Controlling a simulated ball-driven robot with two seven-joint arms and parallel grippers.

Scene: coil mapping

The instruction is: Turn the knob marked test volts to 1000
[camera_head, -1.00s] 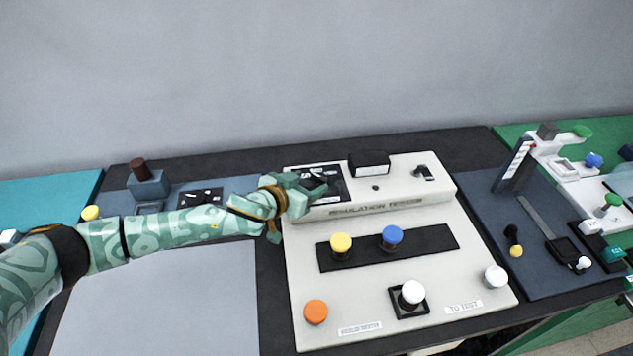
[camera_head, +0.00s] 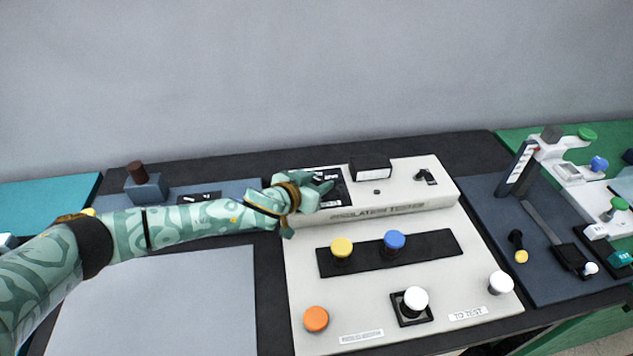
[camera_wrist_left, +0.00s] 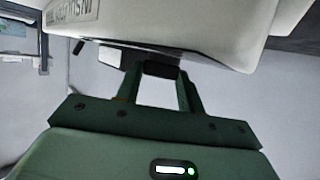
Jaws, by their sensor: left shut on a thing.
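The off-white insulation tester (camera_head: 300,270) stands in the middle of the bench. On its raised back part, at the left, is a black panel (camera_head: 345,196) with white markings. My left gripper (camera_head: 322,184) is over this panel and covers much of it. In the left wrist view its fingers (camera_wrist_left: 160,84) are shut on a dark knob (camera_wrist_left: 160,70). The knob's pointer and the numbers around it cannot be read. A second black knob (camera_head: 426,177) is at the right of the raised part. My right gripper is out of view.
A black box (camera_head: 370,168) stands on the raised part between the panel and the second knob. Yellow (camera_head: 341,246), blue (camera_head: 394,239), orange (camera_head: 316,318) and white (camera_head: 414,297) caps stand on the tester's lower deck. A grey mat (camera_head: 160,300) lies left, clear.

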